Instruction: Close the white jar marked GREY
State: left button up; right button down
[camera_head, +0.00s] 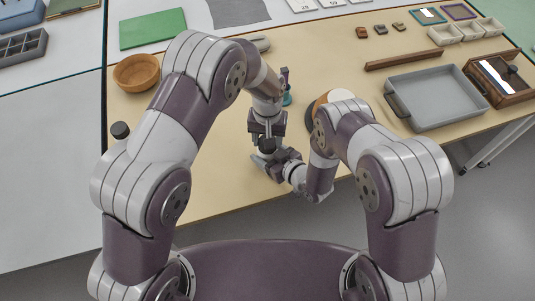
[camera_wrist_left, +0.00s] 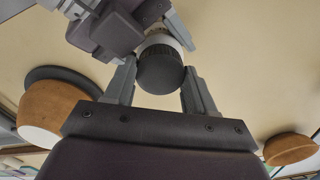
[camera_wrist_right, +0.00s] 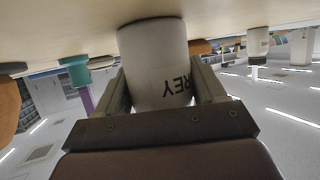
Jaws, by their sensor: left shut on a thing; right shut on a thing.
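My right gripper (camera_wrist_right: 160,95) is shut around the side of a white jar (camera_wrist_right: 153,55). Upside-down letters "REY" show on it in the right wrist view. My left gripper (camera_wrist_left: 160,90) is shut on a round dark lid (camera_wrist_left: 160,72), which sits over the jar's mouth. The jar's white rim (camera_wrist_left: 165,42) shows just behind the lid. I cannot tell whether the lid is fully seated. In the head view the left gripper (camera_head: 267,147) is above the right gripper (camera_head: 280,163), and the jar is mostly hidden.
A wooden bowl (camera_head: 136,72) stands at the left. Another dark-lidded jar (camera_head: 120,130) is near the left edge. A teal holder (camera_head: 287,98) stands behind the grippers. A grey tray (camera_head: 435,97) lies right. The front table area is clear.

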pick_arm(q)
jog(key=o, duration=1.2)
jog(key=shift+c, duration=0.2)
jog(key=shift+r, duration=2.3)
jog(key=shift+c, duration=0.4)
jog(key=shift+w+d+r, duration=0.1)
jog(key=shift+w+r, duration=0.05)
jog(key=shift+r, duration=0.15)
notch_tip(320, 180, up, 2)
jog(key=n, duration=0.4)
jog(key=shift+w+r, duration=0.1)
jog(key=shift+r, duration=0.1)
jog(key=shift+r+n, duration=0.2)
jog(key=shift+n, duration=1)
jog(key=n, duration=0.3)
jog(key=shift+s, duration=0.25)
